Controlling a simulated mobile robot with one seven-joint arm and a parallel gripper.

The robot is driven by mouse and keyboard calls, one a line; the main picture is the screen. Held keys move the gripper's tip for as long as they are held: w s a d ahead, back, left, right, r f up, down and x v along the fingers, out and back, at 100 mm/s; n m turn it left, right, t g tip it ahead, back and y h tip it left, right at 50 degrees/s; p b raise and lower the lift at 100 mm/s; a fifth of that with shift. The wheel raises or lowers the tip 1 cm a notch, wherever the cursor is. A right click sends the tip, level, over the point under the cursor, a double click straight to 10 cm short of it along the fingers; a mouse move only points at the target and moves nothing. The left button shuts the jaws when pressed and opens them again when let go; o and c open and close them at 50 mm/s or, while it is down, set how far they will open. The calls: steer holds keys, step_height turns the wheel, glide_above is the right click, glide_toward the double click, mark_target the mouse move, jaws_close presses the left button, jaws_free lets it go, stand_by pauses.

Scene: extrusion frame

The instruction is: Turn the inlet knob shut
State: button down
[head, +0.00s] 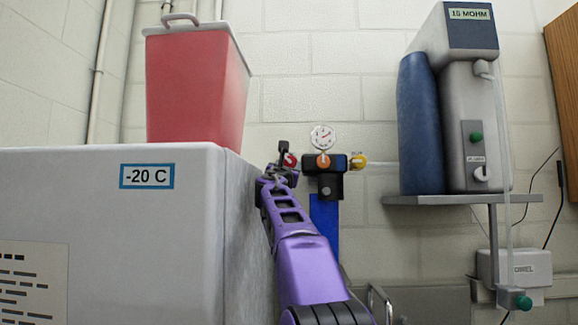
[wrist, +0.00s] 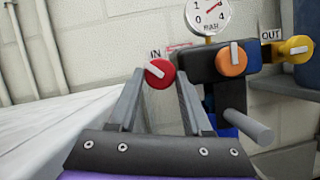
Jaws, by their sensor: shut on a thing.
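The inlet knob (wrist: 160,73) is red with a slanted white mark, beside an "IN" label, in the wrist view. It also shows in the head view (head: 290,160), partly hidden by my gripper (head: 284,163). My gripper (wrist: 160,77) has one finger on each side of the red knob and is shut on it. The regulator body (wrist: 212,64) is dark, with an orange knob (wrist: 231,58) in its middle and a yellow knob (wrist: 296,49) by the "OUT" label. A round gauge (wrist: 208,14) stands above it.
A white -20 C freezer (head: 110,240) fills the left, close beside my arm, with a red bin (head: 197,90) on top. A grey cylinder (wrist: 248,127) juts out below the regulator. A shelf (head: 450,199) with a water unit is at right.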

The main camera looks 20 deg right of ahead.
steer(key=shift+c, duration=1.8)
jaws_free()
steer(key=shift+s+a+f+b, duration=0.25)
steer(key=shift+s+f+b, duration=0.15)
steer(key=shift+b, duration=0.3)
steer(key=b+v, duration=0.7)
steer(key=v, duration=0.4)
steer(key=shift+r+b, duration=0.25)
steer(key=shift+b, duration=0.05)
steer(key=shift+s, duration=0.15)
